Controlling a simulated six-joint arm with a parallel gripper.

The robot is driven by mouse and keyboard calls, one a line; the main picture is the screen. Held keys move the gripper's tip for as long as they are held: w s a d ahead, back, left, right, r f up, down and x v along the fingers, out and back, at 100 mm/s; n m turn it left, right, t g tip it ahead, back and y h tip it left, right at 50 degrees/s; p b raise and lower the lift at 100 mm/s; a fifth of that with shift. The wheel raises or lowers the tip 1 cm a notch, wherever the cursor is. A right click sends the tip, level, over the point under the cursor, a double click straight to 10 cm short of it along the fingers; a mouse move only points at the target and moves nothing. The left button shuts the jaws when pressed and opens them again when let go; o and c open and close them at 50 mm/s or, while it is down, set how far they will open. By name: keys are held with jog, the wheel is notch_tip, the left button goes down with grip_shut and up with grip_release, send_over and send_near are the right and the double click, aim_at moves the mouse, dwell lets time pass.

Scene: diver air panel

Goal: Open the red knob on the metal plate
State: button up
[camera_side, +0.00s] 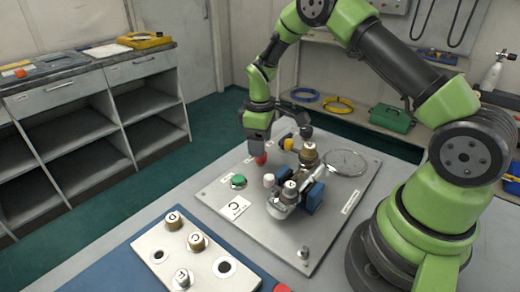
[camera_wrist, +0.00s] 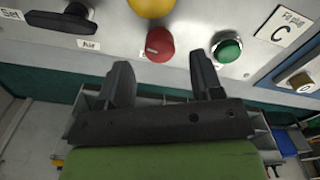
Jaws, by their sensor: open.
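The red knob (camera_side: 261,159) sits on the metal plate (camera_side: 222,193), near the plate's far left edge in the side view. In the wrist view the red knob (camera_wrist: 160,44) shows a small pale mark on its face. My gripper (camera_wrist: 160,66) is open and empty. Its two dark fingertips stand apart, and the knob appears in line with the gap, just past the tips. In the side view my gripper (camera_side: 257,147) is right at the knob and hides part of it. I cannot tell whether a finger touches it.
A green button (camera_wrist: 228,47) is close to the right finger in the wrist view. A yellow knob (camera_wrist: 151,7) and a black handle (camera_wrist: 62,24) are also near. Brass and blue fittings (camera_side: 312,194) stand mid-plate. A white board with several capped pieces (camera_side: 197,241) lies in front.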

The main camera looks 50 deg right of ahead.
notch_tip(320, 180, up, 7)
